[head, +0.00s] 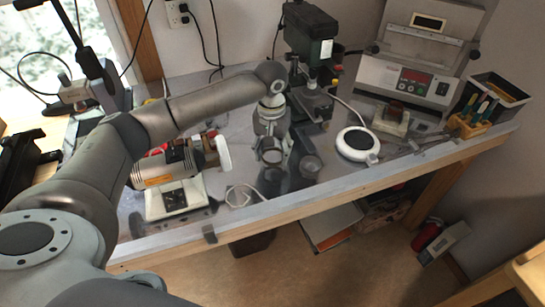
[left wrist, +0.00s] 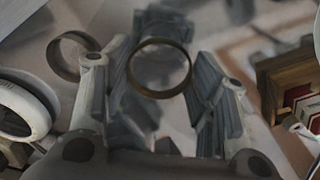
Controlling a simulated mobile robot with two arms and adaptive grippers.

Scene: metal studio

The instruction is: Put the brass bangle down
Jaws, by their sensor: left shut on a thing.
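My left gripper (head: 272,155) points down over the metal bench (head: 225,221), near its middle. In the left wrist view, its fingers (left wrist: 168,95) are shut on the brass bangle (left wrist: 158,43), a thin dull-gold ring seen nearly face-on between the fingertips. In the head view the fingers partly cover the bangle, and I cannot tell whether it touches the bench. A second ring (left wrist: 65,72) stands beside the left finger in the left wrist view. My right gripper is not in view.
A white round device (head: 357,142) lies to the right. A bench motor (head: 165,170) and a white cord (head: 243,190) lie to the left. A drill press (head: 312,50) stands behind. Tools in a wooden holder (head: 467,126) are far right. The bench's front edge (head: 330,197) is close.

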